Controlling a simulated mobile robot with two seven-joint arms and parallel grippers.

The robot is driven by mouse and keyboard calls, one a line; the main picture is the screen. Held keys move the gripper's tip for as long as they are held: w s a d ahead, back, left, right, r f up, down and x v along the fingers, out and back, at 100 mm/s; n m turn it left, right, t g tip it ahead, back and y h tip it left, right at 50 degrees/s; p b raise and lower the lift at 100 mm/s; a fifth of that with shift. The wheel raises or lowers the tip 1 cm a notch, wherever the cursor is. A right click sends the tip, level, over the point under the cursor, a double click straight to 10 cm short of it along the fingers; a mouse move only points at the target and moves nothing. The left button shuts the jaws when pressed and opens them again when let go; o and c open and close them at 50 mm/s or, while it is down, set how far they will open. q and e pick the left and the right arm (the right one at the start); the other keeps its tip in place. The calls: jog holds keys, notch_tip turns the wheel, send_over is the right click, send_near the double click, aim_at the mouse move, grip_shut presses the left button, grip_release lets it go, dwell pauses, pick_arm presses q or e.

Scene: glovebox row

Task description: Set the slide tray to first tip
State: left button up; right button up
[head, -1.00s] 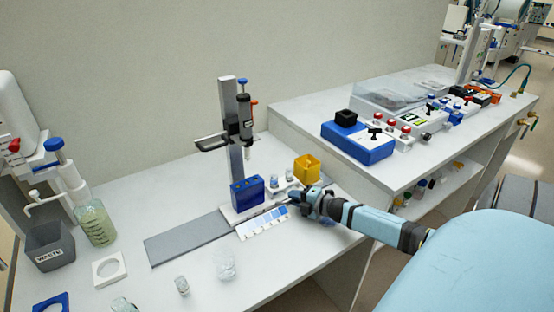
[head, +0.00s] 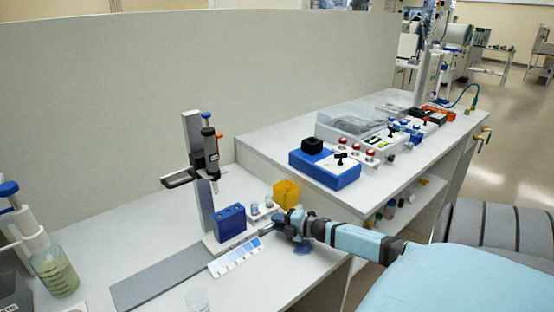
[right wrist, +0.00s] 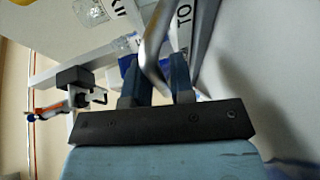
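The grey slide rail (head: 160,277) lies flat on the bench beside the foot of an upright post carrying a dispenser (head: 210,150). A white strip with squares in shades of blue (head: 236,257) lies along its front edge. I cannot make out the slide tray's outline for certain near the post's foot. My right gripper (head: 272,229) is low at the right end of this assembly. In the right wrist view its two dark blue fingers (right wrist: 158,85) stand close together on either side of a bent grey bar (right wrist: 152,50), apparently closed on it. My left gripper is out of view.
A blue block with holes (head: 229,222) stands at the post, with small vials (head: 262,208) and a yellow box (head: 286,192) behind the right gripper. A raised shelf to the right holds a blue device (head: 325,170). A bottle (head: 53,268) stands at left.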

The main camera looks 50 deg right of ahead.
jog(key=shift+a, duration=0.1)
jog(key=shift+s, duration=0.25)
jog(key=shift+p+v, duration=0.35)
jog(key=shift+v, duration=3.2)
